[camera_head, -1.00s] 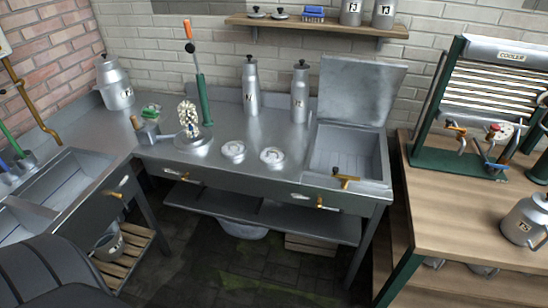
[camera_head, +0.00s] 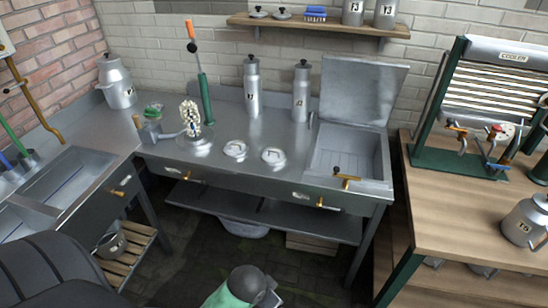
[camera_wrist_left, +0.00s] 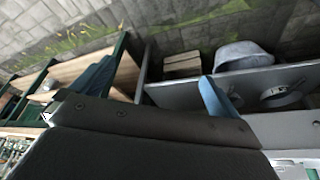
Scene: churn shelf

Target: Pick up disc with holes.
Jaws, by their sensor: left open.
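Two pale round discs, a left one (camera_head: 235,149) and a right one (camera_head: 273,156), lie flat and apart on the steel counter in the head view. They are too small to tell for sure whether they have holes. My left gripper (camera_wrist_left: 158,80) shows in the left wrist view as two bluish fingers spread apart, with nothing between them. It is low, facing the lower shelf and floor, away from the discs. My right gripper is not in view.
On the counter stand two tall cans (camera_head: 252,85) (camera_head: 301,91), a green-and-orange upright tool (camera_head: 205,95), a beaded piece (camera_head: 189,115) and an open lidded steel basin (camera_head: 345,158). A lower shelf (camera_head: 285,217) runs beneath. The counter's front middle is clear.

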